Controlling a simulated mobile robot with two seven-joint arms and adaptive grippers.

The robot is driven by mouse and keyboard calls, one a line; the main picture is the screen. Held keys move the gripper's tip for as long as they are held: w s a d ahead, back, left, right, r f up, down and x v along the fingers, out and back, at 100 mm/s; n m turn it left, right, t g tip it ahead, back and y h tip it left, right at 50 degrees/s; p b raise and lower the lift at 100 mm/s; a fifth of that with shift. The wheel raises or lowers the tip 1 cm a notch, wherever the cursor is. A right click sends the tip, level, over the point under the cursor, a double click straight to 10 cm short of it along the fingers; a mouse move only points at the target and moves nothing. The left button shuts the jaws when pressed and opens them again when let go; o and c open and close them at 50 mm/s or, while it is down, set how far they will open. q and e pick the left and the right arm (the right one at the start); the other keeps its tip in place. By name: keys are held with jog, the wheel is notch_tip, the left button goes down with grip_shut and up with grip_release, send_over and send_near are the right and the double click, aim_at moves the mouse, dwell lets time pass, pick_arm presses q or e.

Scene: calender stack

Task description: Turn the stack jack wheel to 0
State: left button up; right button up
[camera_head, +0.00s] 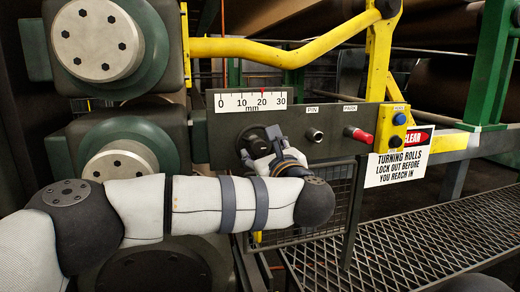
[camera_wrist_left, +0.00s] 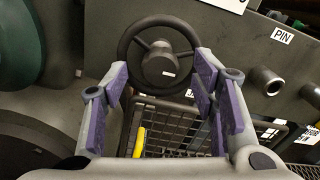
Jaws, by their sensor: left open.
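The stack jack wheel is a dark round handwheel (camera_wrist_left: 158,56) with spokes and a hub, on a grey panel. In the head view the wheel (camera_head: 250,139) is partly hidden by my left gripper (camera_head: 270,155). In the wrist view my left gripper (camera_wrist_left: 160,75) is open, its purple-padded fingers at the left and right sides of the wheel's lower rim. I cannot tell whether they touch the rim. Above the wheel, a white mm scale (camera_head: 250,101) runs from 0 to 30, its red pointer (camera_head: 262,91) at about 20. My right gripper is not in view.
Right of the wheel on the panel are a PIN knob (camera_head: 315,135) and a red PARK handle (camera_head: 358,134). Farther right are a blue button (camera_head: 399,119) and a warning sign (camera_head: 398,160). A yellow rail (camera_head: 275,49) runs above; a mesh guard (camera_head: 325,190) lies below.

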pick_arm(q)
jog(key=shift+x, duration=1.1)
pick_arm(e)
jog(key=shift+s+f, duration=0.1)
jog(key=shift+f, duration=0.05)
pick_arm(q)
jog(key=c, duration=1.2)
jog(key=shift+o, duration=0.2)
jog(key=shift+m, duration=0.3)
jog(key=m, duration=0.2)
jog(key=shift+r+m+p, duration=0.1)
jog(key=shift+m+p, duration=0.2)
jog(key=shift+d+m+p, duration=0.15)
jog(key=shift+m+p, duration=0.2)
jog(key=shift+m, duration=1.45)
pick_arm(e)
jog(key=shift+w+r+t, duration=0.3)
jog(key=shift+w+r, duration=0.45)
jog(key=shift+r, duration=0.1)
pick_arm(q)
jog(key=shift+f, duration=0.2)
